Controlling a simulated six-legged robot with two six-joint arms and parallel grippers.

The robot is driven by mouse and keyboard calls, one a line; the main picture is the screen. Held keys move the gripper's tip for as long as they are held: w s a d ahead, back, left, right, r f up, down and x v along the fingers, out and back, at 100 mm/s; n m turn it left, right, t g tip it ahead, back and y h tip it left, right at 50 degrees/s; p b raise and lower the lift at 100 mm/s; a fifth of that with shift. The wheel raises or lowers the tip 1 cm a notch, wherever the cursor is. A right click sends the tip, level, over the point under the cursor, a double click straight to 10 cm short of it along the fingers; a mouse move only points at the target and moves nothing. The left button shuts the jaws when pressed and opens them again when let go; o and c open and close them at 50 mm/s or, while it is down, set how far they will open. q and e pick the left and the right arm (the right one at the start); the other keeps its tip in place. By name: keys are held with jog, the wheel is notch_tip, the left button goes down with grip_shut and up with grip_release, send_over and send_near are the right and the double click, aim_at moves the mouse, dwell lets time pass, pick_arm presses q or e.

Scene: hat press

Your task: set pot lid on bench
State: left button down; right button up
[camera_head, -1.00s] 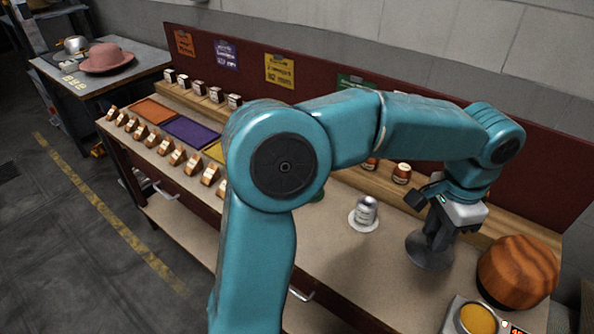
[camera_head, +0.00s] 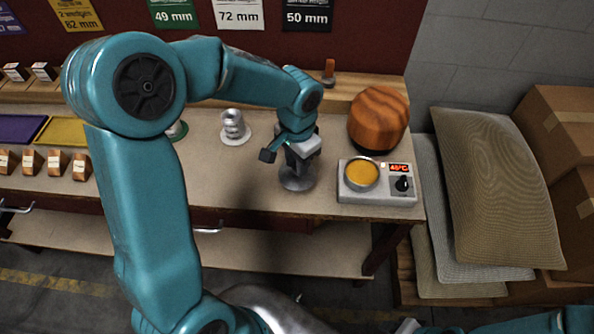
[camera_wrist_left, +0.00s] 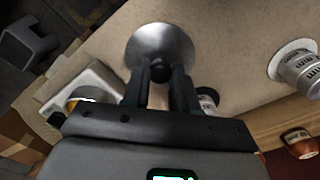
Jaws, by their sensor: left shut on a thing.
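The pot lid (camera_head: 298,181) is a grey metal disc low over the bench top (camera_head: 220,175), left of the hotplate. It also shows in the left wrist view (camera_wrist_left: 162,46), in front of my fingers. I cannot tell whether the lid's rim touches the bench. My right gripper does not show; only teal arm parts appear at the bottom right of the head view.
A hotplate (camera_head: 350,194) carrying a yellow-filled pot (camera_head: 361,174) stands right of the lid. A wooden hat block (camera_head: 378,119) is behind it. A silver weight (camera_head: 234,124) on a white disc stands to the left. Cushions (camera_head: 495,190) and boxes lie right of the bench.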

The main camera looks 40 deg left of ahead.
pick_arm(q)
jog(key=shift+f, duration=2.05)
jog(key=shift+f+b, duration=0.25)
jog(key=shift+b, duration=0.1)
jog(key=c, duration=0.9)
grip_release()
jog(key=shift+r, duration=0.1)
notch_tip(320, 180, up, 12)
jog(key=shift+r+p, duration=0.2)
jog(key=shift+p, duration=0.4)
jog(key=shift+s, duration=0.1)
